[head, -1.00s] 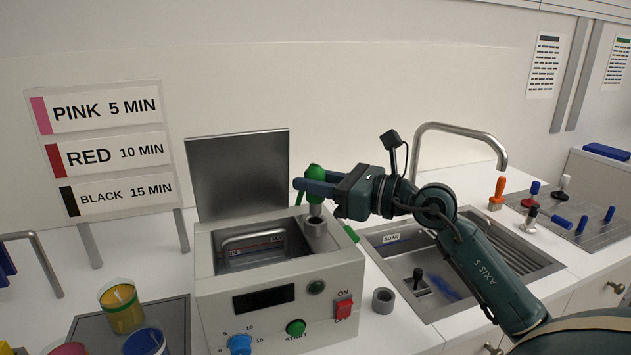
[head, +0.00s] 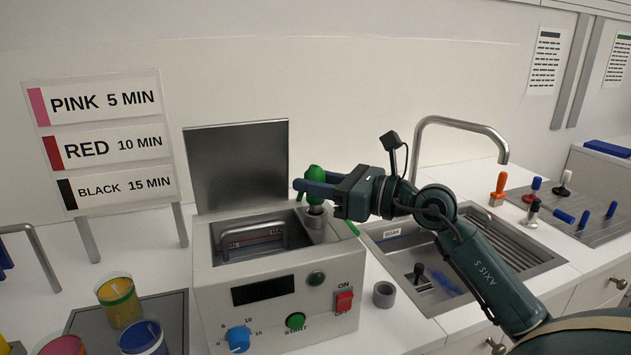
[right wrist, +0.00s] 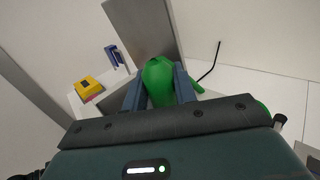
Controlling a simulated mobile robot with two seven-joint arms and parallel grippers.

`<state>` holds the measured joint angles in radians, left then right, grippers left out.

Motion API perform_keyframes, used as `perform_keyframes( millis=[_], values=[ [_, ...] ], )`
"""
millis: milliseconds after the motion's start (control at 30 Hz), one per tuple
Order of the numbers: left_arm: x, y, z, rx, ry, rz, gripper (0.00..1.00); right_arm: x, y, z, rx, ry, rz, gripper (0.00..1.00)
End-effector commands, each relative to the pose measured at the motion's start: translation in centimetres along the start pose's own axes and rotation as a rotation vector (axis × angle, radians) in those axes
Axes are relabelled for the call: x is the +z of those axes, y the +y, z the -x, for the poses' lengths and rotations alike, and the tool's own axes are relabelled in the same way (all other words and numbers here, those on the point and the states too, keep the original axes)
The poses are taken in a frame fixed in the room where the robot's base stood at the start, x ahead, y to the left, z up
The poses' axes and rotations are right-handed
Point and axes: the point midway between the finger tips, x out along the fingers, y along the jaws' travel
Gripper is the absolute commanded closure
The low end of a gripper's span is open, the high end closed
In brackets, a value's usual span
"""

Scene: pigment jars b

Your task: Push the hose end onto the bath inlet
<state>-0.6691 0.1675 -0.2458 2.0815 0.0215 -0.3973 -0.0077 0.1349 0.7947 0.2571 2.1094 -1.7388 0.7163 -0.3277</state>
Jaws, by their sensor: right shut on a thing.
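The green hose end (head: 316,178) is held in my right gripper (head: 318,186), just above the bath's back right corner. It also shows in the right wrist view (right wrist: 158,82) between the two blue fingers (right wrist: 159,90). The bath inlet (head: 314,220) is a grey metal collar on top of the bath (head: 215,300). The hose end's grey lower part is at the collar's mouth; I cannot tell how deep it sits. Green hose (head: 353,229) shows behind the bath's right side. My left gripper is not in view.
The bath's lid (head: 240,165) stands open behind it. A loose grey ring (head: 384,294) lies on the counter to its right. A sink (head: 400,290) with a tall tap (head: 460,122) is further right. Jars stand on a dark tray (head: 176,310) at left.

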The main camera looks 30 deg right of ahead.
Motion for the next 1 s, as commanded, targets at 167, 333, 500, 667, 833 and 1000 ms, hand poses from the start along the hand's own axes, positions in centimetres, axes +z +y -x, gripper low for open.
perform_keyframes(
  millis=[167, 333, 500, 667, 833, 1000],
  values=[
    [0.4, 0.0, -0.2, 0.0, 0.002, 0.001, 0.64, -0.6, 0.0, 0.0, 0.0, 0.0, 0.0, 0.96],
    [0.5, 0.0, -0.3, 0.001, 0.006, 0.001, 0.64, -1.0, 0.0, 0.0, 0.0, 0.0, 0.0, 0.96],
    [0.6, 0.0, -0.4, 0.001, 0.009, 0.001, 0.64, -1.4, 0.0, 0.0, 0.0, 0.001, 0.0, 0.96],
    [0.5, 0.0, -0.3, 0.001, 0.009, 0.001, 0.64, -1.3, 0.0, 0.0, 0.0, 0.001, 0.0, 0.6],
    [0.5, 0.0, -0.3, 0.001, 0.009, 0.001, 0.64, -1.3, 0.0, 0.0, 0.0, 0.0, 0.0, 0.47],
    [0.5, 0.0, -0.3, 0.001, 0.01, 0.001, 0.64, -1.3, 0.0, 0.0, 0.0, 0.001, -0.001, 0.47]
  ],
)
